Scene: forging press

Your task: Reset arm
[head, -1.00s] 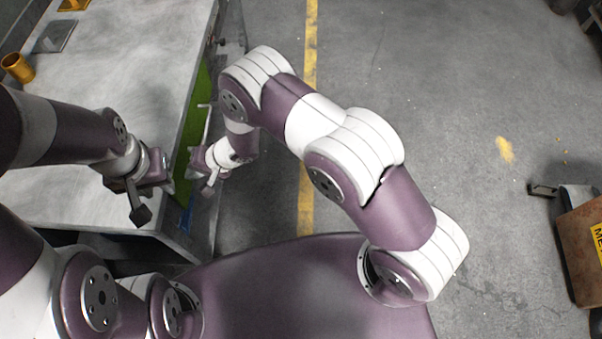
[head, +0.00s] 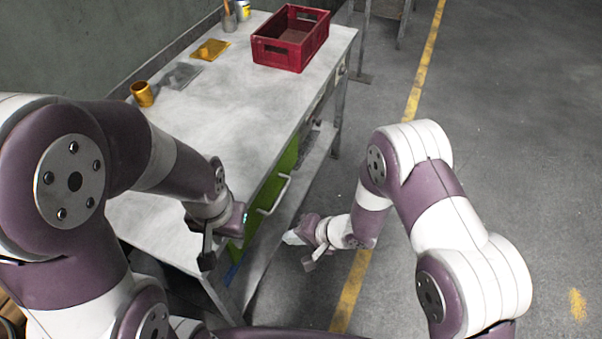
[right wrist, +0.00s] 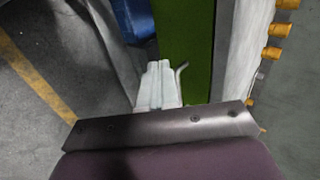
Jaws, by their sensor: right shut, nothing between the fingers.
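My left gripper (head: 240,222) hangs at the front edge of the workbench (head: 215,135) in the head view, at the end of the arm from the left. Its fingers are too hidden to tell if they are open. My right gripper (head: 293,238) is to the right of it, in front of the bench's green drawer front (head: 270,196), apart from the left gripper. In the right wrist view its pale fingers (right wrist: 158,88) are together, with nothing between them. The green panel (right wrist: 185,50) and a bent handle (right wrist: 181,69) show behind them.
A red crate (head: 291,38) stands at the bench's far end. A brass-coloured cup (head: 142,94), a grey plate (head: 181,76) and an orange tray (head: 210,50) are along the back. The floor right of the yellow line (head: 424,62) is mostly clear.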

